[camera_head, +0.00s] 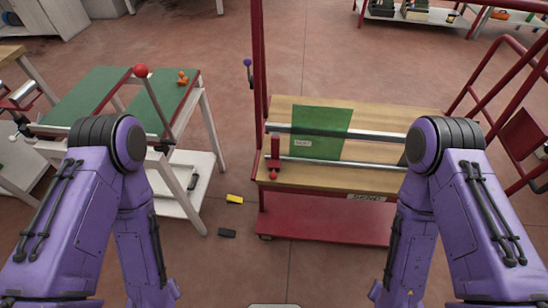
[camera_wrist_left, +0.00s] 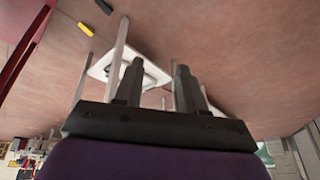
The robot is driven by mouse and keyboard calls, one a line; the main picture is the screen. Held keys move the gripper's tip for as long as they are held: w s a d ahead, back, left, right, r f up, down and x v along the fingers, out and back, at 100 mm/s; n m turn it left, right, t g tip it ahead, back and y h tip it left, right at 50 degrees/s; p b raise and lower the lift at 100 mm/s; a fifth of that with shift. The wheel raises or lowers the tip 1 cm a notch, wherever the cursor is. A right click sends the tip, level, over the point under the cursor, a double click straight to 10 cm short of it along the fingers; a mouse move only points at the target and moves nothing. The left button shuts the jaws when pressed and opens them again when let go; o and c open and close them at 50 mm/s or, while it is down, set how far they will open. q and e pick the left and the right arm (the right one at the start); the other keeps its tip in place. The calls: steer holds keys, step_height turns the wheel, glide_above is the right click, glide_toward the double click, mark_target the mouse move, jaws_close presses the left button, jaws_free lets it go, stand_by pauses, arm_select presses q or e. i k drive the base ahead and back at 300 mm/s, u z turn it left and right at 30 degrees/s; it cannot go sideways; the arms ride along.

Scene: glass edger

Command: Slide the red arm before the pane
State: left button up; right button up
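The green pane (camera_head: 327,117), with a small white label, lies on the wooden top of the red cart-like bench. Metal rails cross it. A red upright piece with a knob, likely the red arm (camera_head: 275,152), sits on the rails just left of the pane. My left gripper (camera_wrist_left: 156,66) shows in the left wrist view with its two dark fingers apart and nothing between them. It points over the floor and a white-shelved table, away from the bench. In the head view both my arms bend downward, and neither gripper shows. My right gripper is not in view.
A green-topped table (camera_head: 88,97) with a red ball-topped lever (camera_head: 141,71) stands at left. A red post with a blue-knobbed lever (camera_head: 248,63) rises at the bench's left. Red railings (camera_head: 500,85) stand at right. A yellow block (camera_head: 234,199) and a black block (camera_head: 227,233) lie on the floor.

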mark_target(275, 163)
steer(key=z, duration=0.05)
steer(key=k, duration=0.6)
steer(key=u, duration=0.5)
steer(key=i, duration=1.35)
steer(key=z, duration=0.65)
